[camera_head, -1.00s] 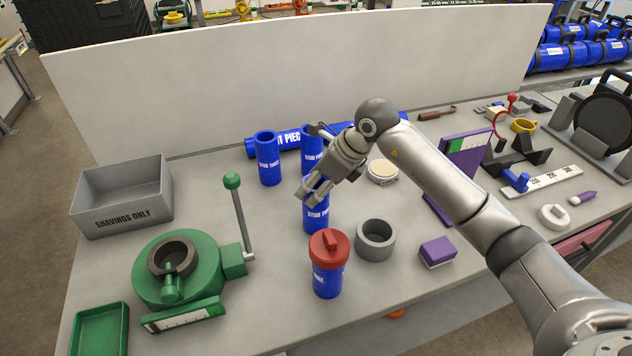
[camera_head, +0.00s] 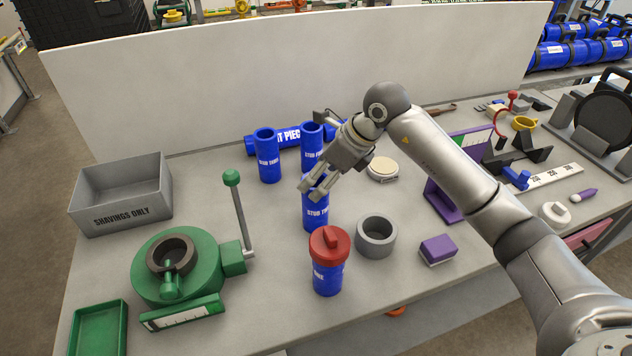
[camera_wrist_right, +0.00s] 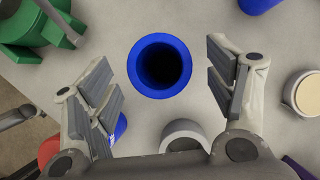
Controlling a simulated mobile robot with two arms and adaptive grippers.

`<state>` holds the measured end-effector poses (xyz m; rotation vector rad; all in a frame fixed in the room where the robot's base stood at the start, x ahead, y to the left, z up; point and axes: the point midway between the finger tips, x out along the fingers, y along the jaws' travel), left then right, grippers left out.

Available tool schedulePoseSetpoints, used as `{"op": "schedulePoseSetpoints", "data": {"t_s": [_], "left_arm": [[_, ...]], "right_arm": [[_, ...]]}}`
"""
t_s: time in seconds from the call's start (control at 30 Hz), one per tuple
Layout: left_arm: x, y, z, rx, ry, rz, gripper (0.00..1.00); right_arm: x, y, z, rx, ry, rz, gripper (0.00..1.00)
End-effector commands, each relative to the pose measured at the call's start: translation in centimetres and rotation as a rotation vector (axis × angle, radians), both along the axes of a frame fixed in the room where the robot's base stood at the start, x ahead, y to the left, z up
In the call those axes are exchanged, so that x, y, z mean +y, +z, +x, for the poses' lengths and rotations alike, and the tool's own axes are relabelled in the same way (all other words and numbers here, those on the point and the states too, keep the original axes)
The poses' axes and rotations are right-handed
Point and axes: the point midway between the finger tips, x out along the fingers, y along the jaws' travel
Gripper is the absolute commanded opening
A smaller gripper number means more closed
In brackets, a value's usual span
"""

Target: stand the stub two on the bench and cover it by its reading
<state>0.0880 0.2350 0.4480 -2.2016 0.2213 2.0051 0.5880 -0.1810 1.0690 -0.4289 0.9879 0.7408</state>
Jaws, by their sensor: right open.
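Stub two (camera_head: 315,217), a blue open-topped tube, stands upright on the bench (camera_head: 220,325). My right gripper (camera_head: 312,190) is open just above its top. In the right wrist view the stub's open mouth (camera_wrist_right: 160,66) shows between the two spread fingers (camera_wrist_right: 160,80), with gaps on both sides. A blue stub (camera_head: 327,280) in front wears a red cap (camera_head: 329,245) with a raised grip. Stub three (camera_head: 269,160) and another blue stub (camera_head: 312,138) stand uncapped behind.
A grey ring-shaped cup (camera_head: 376,238) and a purple block (camera_head: 438,250) lie right of the stubs. A green clamp tool with a lever (camera_head: 180,270) and a grey shavings bin (camera_head: 120,200) stand left. A cream-topped disc (camera_head: 383,168) sits behind my gripper.

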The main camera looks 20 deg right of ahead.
Motion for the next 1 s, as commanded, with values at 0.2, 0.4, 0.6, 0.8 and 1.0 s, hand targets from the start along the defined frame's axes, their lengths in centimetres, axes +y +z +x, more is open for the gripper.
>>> {"op": "schedulePoseSetpoints", "data": {"t_s": [0.2,0.4,0.6,0.8,1.0], "left_arm": [[0.0,-1.4,0.0,0.000,0.000,0.000,0.77],[0.0,-2.0,0.0,0.000,0.000,0.000,0.77],[0.0,-2.1,0.0,0.001,0.000,0.000,0.77],[0.0,-2.1,0.0,0.001,0.000,0.000,0.77],[0.0,-2.1,-0.1,0.002,0.000,0.000,0.77]], "right_arm": [[-1.9,4.2,-1.6,-0.006,-0.001,-0.003,0.76],[-3.0,7.0,-2.8,-0.002,0.000,-0.002,0.76],[-3.4,8.1,-3.2,0.000,0.001,0.000,0.76],[-3.4,8.1,-3.2,0.000,0.001,-0.001,0.76],[-3.4,8.1,-3.2,0.000,0.001,0.000,0.76]]}}
